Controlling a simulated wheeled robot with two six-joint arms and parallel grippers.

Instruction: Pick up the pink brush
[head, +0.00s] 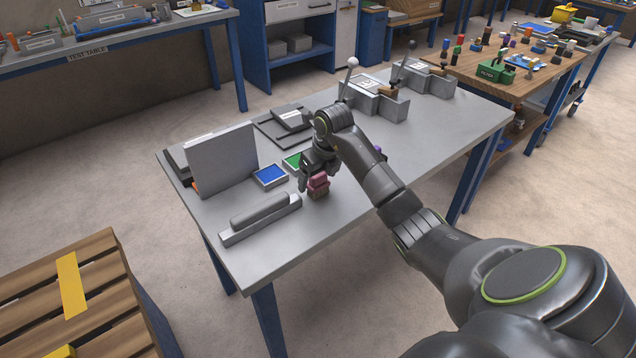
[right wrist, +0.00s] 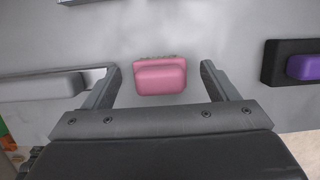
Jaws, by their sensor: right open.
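The pink brush (head: 318,183), a pink block-shaped handle over a brownish base, stands on the grey metal table (head: 345,205) near its front edge. In the right wrist view the pink brush (right wrist: 160,77) lies between the two fingers, with a gap on each side. My right gripper (head: 312,184) is open and points down over the brush; it also shows in the right wrist view (right wrist: 160,80). The fingers hide part of the brush in the head view. My left gripper is not in view.
A long grey bar-shaped piece (head: 260,218) lies left of the brush. A blue pad (head: 270,175) and a green pad (head: 293,160) lie behind it, near an upright grey panel (head: 222,160). A purple item on a dark base (right wrist: 305,66) is to the right.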

